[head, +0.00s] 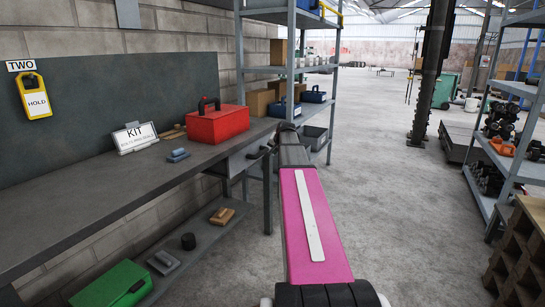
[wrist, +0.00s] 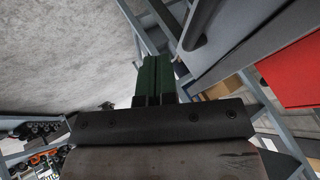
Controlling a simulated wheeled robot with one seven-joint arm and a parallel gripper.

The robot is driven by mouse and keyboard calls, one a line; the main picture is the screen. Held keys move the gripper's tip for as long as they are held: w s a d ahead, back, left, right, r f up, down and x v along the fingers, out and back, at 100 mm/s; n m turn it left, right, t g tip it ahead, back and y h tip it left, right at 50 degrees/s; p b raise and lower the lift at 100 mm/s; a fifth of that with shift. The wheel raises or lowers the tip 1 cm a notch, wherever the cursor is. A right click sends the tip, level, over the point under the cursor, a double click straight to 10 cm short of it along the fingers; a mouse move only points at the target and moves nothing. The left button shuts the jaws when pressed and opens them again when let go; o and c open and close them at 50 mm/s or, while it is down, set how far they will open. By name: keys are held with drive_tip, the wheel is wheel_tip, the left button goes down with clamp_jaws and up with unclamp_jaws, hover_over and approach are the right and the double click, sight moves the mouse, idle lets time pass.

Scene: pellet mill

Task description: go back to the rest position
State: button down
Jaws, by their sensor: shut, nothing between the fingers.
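My gripper (wrist: 160,62) shows in the wrist view with its two dark green fingers close together, shut and empty. In the head view my pink arm reaches forward from the bottom, and its far end is beside the right end of the workbench (head: 95,200). The fingers are hard to make out there. In the wrist view a dark bar-shaped handle (wrist: 197,25) on a grey panel is just right of the fingertips, with no clear contact.
Shelving (head: 240,60) stands behind.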

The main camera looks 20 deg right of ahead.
drive_tip(key=s+a+f+n+g, duration=0.4)
drive_tip(key=s+a+f, duration=0.9)
drive_tip(key=s, duration=0.3)
drive_tip(key=s+a+f+n+g, duration=0.4)
drive_tip(key=s+a+f, duration=1)
drive_tip(key=s, duration=0.2)
drive_tip(key=shift+s+a, duration=0.2)
drive_tip(key=shift+a, duration=0.1)
drive_tip(key=shift+a, duration=0.1)
